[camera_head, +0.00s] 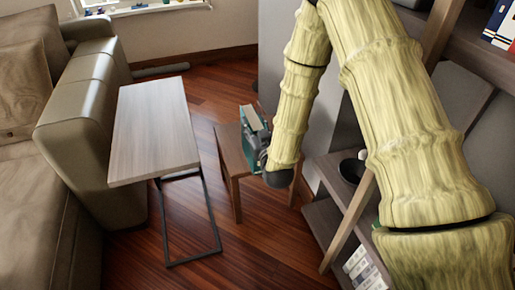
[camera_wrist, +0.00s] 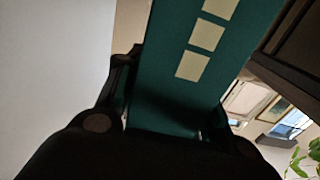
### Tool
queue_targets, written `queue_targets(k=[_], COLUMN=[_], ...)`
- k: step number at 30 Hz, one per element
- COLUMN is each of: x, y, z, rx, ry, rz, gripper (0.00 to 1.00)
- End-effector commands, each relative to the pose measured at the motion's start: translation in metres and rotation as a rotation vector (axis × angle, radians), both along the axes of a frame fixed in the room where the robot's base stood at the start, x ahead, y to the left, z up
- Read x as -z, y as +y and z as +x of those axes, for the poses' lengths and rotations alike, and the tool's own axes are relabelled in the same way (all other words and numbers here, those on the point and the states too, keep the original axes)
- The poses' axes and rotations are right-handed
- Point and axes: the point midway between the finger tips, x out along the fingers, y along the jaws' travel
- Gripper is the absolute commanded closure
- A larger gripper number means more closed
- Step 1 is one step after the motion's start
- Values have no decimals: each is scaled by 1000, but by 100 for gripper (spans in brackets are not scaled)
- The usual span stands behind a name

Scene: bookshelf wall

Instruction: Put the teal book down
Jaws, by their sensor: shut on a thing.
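The teal book (camera_wrist: 180,85) fills the middle of the wrist view, its cover marked with pale squares. It is tilted in that picture, with my gripper (camera_wrist: 165,125) shut on its lower part. In the head view the teal book (camera_head: 252,120) shows small at the end of my arm. My gripper (camera_head: 258,143) there is partly hidden by the arm. The book appears over or in front of a small brown wooden stool (camera_head: 230,155); I cannot tell whether it touches the stool.
A side table (camera_head: 155,125) with a pale wood top and dark metal frame stands left of the stool, its top bare. A sofa (camera_head: 75,110) is at the left. A bookshelf (camera_head: 330,235) with books and a dark bowl is at the right. Wooden floor lies between.

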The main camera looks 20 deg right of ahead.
Motion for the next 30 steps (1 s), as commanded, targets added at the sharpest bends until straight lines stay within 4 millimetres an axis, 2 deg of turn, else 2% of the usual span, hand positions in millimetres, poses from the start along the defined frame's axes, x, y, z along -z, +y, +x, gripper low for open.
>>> queue_targets(k=[1,3,9,13,30], x=[8,12,17,18,28], y=[-1,-1,-2,-7,-47], z=[2,4,7,17,104], rx=[0,-1,-2,-1,-1], ry=[-5,-4,-5,-5,-6], rz=[0,0,0,0,-1], gripper=[100,100,100,100,100])
